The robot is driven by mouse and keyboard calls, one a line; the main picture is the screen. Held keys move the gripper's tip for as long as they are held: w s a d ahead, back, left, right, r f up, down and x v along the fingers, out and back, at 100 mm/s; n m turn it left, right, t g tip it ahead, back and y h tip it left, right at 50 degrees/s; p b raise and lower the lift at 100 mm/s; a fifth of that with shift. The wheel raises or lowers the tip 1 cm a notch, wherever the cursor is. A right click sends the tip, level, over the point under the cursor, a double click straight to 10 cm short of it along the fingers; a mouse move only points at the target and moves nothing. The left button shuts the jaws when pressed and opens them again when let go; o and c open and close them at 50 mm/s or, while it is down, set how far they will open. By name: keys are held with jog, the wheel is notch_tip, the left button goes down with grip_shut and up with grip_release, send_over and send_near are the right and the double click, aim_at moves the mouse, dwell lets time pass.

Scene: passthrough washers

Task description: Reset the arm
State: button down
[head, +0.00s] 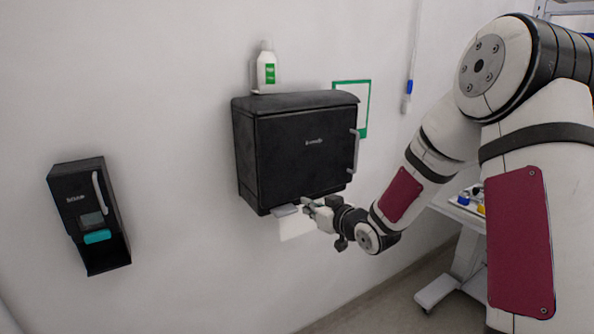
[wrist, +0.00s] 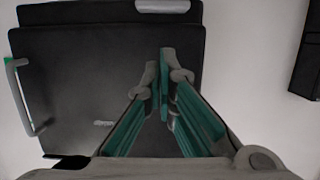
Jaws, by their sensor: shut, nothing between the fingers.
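My gripper (head: 308,205) is at the lower front of a black wall dispenser (head: 295,155), near its bottom edge. In the wrist view my gripper (wrist: 164,85) shows two green-padded fingers closed together in front of the dispenser's dark face (wrist: 75,80). The fingers hold nothing. My white arm with dark red panels reaches in from the right side of the head view. I cannot tell whether the fingertips touch the dispenser.
White paper (head: 296,225) hangs below the dispenser. A white bottle (head: 267,70) stands on top of it. A black soap dispenser (head: 88,215) is on the wall at left. A white cart (head: 455,262) stands at right behind my arm.

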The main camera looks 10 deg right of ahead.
jog(key=s+d+r+m+g+h, duration=0.1)
jog(key=s+r+g+h, duration=0.15)
jog(key=s+r, duration=0.4)
jog(key=s+d+r+m+g+h, duration=0.1)
jog(key=s+r+g+h, duration=0.2)
jog(key=s, duration=0.6)
jog(key=s+a+r+g, duration=0.1)
jog(key=s, duration=1.1)
jog(key=s+a+r+m+g, duration=0.1)
jog(key=s+a+r+g, duration=0.1)
jog(key=s, duration=0.9)
jog(key=shift+s+m+y, duration=0.3)
jog(key=shift+s+y, duration=0.05)
jog(key=shift+y, duration=0.1)
jog(key=shift+a, duration=0.1)
